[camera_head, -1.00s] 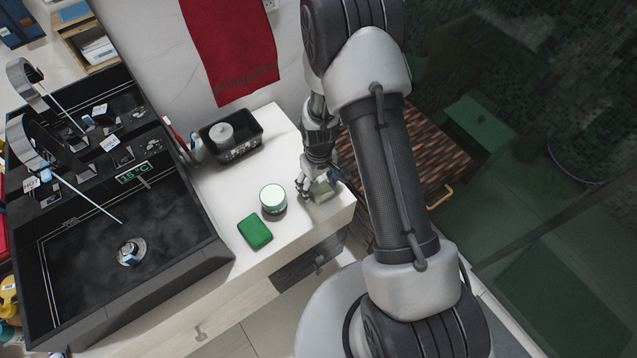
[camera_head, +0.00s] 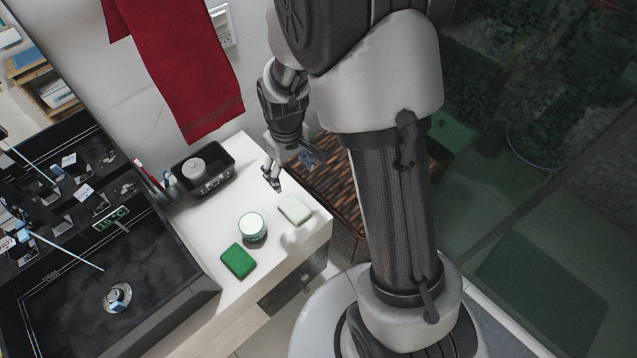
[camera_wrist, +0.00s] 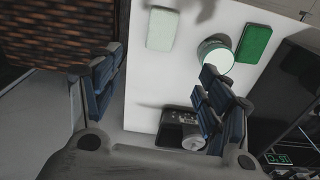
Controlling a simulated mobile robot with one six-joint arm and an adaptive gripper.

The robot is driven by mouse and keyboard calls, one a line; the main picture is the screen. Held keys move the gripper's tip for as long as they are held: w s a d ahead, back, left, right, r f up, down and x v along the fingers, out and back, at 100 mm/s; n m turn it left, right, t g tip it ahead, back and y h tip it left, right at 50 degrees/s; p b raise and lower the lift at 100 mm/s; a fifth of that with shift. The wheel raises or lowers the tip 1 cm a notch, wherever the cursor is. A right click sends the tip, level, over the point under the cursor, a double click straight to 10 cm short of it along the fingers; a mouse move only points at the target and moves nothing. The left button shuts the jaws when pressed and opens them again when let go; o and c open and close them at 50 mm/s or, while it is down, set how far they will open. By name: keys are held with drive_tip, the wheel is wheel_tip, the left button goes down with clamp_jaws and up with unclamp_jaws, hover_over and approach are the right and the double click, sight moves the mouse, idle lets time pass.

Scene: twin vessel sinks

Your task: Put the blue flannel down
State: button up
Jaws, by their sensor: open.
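No blue flannel can be made out; the only blue near the hand is the pads on my own fingers. My gripper (camera_head: 291,173) is open and empty above the right end of the white counter (camera_head: 222,222). A pale, whitish-green folded or block-like piece (camera_head: 295,209) lies flat on the counter near its right edge, below and apart from my fingers. In the wrist view, the pale piece (camera_wrist: 162,29) lies beyond my spread fingers (camera_wrist: 158,95), with nothing between them.
A round pale-lidded jar (camera_head: 252,226) and a green block (camera_head: 238,260) stand left of the pale piece. A black tray (camera_head: 203,180) with a grey round item sits at the back by the wall.

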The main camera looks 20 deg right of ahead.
drive_tip(key=s+r+m+t, duration=0.1)
drive_tip(key=s+r, duration=0.3)
drive_tip(key=r, duration=0.4)
drive_tip(key=s+r+t, duration=0.1)
drive_tip(key=s+r, duration=0.3)
drive_tip(key=r, duration=0.4)
drive_tip(key=s+r+m+t, duration=0.1)
drive_tip(key=s+r, duration=0.2)
drive_tip(key=s, duration=0.3)
drive_tip(key=s+r+m+t, duration=0.1)
drive_tip(key=s+r, duration=0.2)
drive_tip(key=s, duration=0.3)
drive_tip(key=shift+s+r, duration=0.3)
drive_tip(key=shift+s, duration=0.1)
drive_tip(key=shift+o, duration=0.5)
drive_tip(key=shift+w, duration=0.1)
